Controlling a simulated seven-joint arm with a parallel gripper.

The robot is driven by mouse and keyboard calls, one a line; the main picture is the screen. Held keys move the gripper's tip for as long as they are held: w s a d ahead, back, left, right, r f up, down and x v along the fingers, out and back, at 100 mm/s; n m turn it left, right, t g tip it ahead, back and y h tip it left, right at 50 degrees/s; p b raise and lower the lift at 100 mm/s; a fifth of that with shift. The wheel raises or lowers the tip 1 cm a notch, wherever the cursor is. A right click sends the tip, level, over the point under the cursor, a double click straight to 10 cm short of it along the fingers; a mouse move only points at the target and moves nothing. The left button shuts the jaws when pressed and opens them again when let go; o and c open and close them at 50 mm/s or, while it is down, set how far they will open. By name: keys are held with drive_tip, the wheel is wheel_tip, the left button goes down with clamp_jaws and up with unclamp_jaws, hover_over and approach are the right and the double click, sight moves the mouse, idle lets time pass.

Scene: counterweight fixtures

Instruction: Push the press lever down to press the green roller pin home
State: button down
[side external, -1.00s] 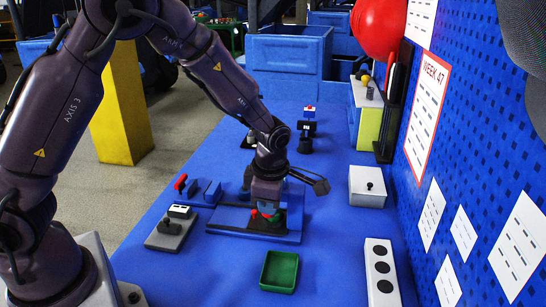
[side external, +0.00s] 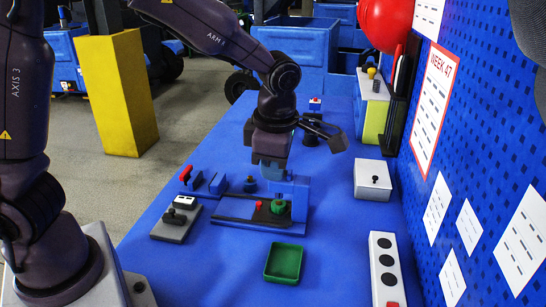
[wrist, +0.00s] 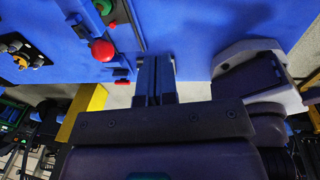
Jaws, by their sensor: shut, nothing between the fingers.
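The press fixture (side external: 235,222) is a blue base with a dark slot and a blue upright block at its back. The green roller pin (side external: 278,207) sits upright at its right part; I cannot tell how deep it is seated. The lever's red knob (side external: 258,204) is low, just left of the pin, and it also shows as a red ball in the wrist view (wrist: 103,50). A green part (wrist: 103,7) shows near the wrist view's top edge. My gripper (side external: 270,172) is shut and empty, above and behind the knob and pin; its fingers also show in the wrist view (wrist: 155,62).
A grey block with a black knob (side external: 174,220) and a red-handled clamp (side external: 187,175) stand to the left. A green tray (side external: 284,262) lies in front. A white box (side external: 372,180) and a button panel (side external: 386,270) are to the right.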

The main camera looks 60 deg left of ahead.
drive_tip(key=shift+s+d+r, duration=0.2)
drive_tip(key=shift+d+r, duration=0.05)
drive_tip(key=shift+r, duration=0.35)
drive_tip(key=shift+s+d+r, duration=0.15)
drive_tip(key=shift+d+r, duration=0.05)
drive_tip(key=shift+r, duration=0.4)
drive_tip(key=s+a+r+m+t, duration=0.2)
drive_tip(key=s+r+m, duration=0.2)
drive_tip(key=s+m, duration=0.4)
drive_tip(key=s+a+r+m+t+h, duration=0.1)
drive_tip(key=s+a+r+m+t, duration=0.2)
drive_tip(key=m, duration=1.6)
drive_tip(key=s+r, duration=0.1)
drive_tip(key=s, duration=0.3)
drive_tip(key=shift+s+a+r+h, duration=0.2)
drive_tip(key=shift+s+h, duration=0.1)
drive_tip(key=shift+s, duration=0.1)
